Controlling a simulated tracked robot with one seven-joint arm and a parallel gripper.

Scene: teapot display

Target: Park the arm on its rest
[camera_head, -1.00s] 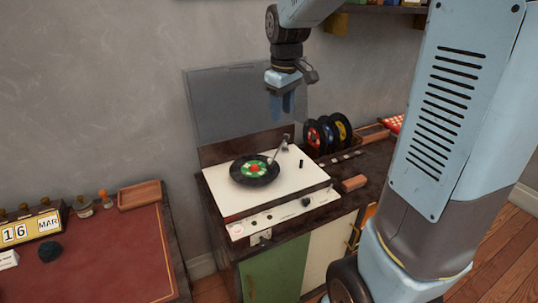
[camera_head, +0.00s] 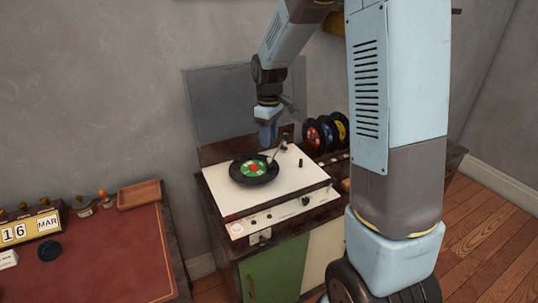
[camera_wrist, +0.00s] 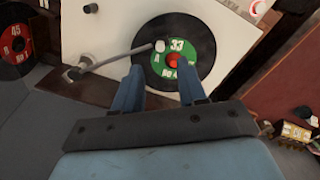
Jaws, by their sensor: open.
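My gripper (camera_head: 268,135) is above the back part of the white record player (camera_head: 234,206) in the head view, pointing down. In the wrist view its two blue fingers (camera_wrist: 160,92) are apart with nothing held between them. A black record (camera_head: 241,179) with a green and red label lies on the player; the wrist view shows "33" on this label (camera_wrist: 178,62). The tonearm (camera_head: 276,152) reaches toward the record, and in the wrist view it (camera_wrist: 118,58) passes just beyond the fingers. I cannot make out an arm rest in either view.
Several upright records (camera_head: 327,132) stand right of the player. A raised dark lid (camera_head: 220,100) is behind it. A red-topped desk (camera_head: 110,250) at left holds a calendar (camera_head: 30,228), stamps and a wooden tray (camera_head: 139,194). Wooden floor (camera_head: 487,235) shows at right.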

